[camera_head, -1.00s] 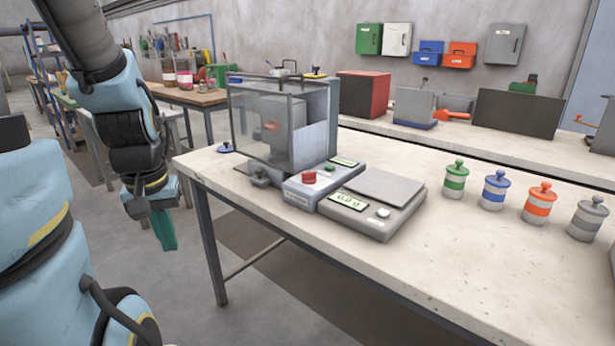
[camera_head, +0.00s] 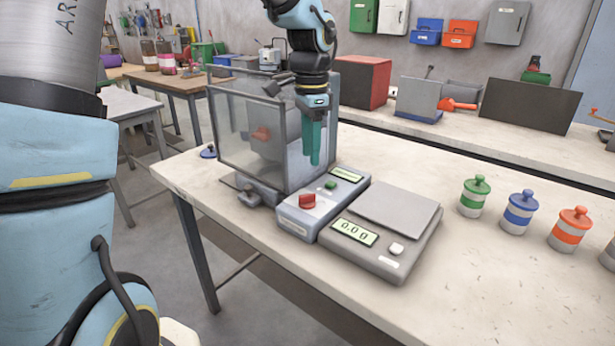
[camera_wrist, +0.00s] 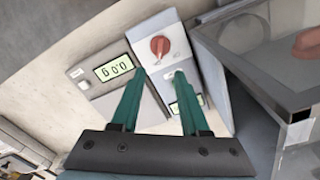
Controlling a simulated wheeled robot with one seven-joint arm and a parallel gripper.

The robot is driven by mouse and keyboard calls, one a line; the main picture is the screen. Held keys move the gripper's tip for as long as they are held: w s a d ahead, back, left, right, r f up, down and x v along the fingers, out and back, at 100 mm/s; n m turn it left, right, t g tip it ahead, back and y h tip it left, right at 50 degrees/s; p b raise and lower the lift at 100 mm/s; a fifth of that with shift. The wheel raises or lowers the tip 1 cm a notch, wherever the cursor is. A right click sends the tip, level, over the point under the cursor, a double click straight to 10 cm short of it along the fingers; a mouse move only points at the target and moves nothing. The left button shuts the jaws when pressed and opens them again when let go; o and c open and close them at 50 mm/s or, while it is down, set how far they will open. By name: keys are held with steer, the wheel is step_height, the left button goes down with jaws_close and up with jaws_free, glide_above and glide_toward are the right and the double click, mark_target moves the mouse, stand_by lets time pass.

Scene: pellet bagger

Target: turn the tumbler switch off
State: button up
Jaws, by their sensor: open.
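The red rotary switch (camera_head: 307,201) is on the top of the grey-blue control box (camera_head: 288,221). A green button (camera_head: 330,184) and a small display (camera_head: 348,174) are on the same box. My gripper (camera_head: 313,160) hangs above the box, its teal fingers pointing down, apart from the switch. In the wrist view the fingers (camera_wrist: 159,74) are spread and empty, with the switch just beyond the tips.
A clear-walled cabinet (camera_head: 232,130) stands close beside the box, with my gripper near its right side. A scale (camera_head: 375,262) reading about 0.0 adjoins the box. Green (camera_head: 474,197), blue (camera_head: 518,212) and orange (camera_head: 571,230) lidded jars stand at the right. The front bench area is clear.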

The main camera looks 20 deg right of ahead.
mark_target(310, 194)
step_height(310, 194, down, 10)
steer(key=shift+a+f+p, duration=0.1)
steer(key=shift+f+p, duration=0.15)
steer(key=shift+p, duration=0.6)
jaws_close()
